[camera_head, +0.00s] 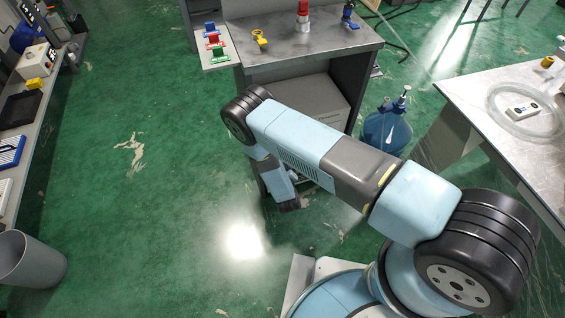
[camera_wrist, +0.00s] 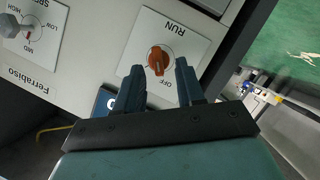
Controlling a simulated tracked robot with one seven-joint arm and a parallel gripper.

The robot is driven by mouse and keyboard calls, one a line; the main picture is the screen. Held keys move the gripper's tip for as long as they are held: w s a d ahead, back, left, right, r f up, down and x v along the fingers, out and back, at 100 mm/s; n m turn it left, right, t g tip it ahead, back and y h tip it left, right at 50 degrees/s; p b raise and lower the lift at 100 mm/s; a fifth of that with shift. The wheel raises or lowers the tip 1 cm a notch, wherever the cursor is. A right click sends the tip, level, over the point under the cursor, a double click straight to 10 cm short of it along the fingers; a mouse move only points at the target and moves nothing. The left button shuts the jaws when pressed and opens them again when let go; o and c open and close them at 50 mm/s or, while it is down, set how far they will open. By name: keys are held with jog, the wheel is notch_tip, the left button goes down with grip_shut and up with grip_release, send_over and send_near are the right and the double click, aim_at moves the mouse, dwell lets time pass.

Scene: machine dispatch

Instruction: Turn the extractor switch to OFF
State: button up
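The extractor switch is an orange rotary knob (camera_wrist: 158,58) on a white plate in the wrist view. RUN is printed above it and OFF below it, both rotated in the picture. Its ridge runs roughly between the two labels, and I cannot tell which end is the pointer. My gripper (camera_wrist: 159,66) is open, its dark fingers on either side of the lower part of the knob. I cannot tell whether they touch it. In the head view my arm's end is low by the grey cabinet, and the switch cannot be made out.
A yellow cable shows below. In the head view a blue water jug (camera_head: 384,128) stands on the floor beside the cabinet. Green floor is free at left; a grey bin (camera_head: 38,262) stands there.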

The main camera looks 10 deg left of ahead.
jog(key=v, duration=0.9)
jog(key=shift+s, duration=0.25)
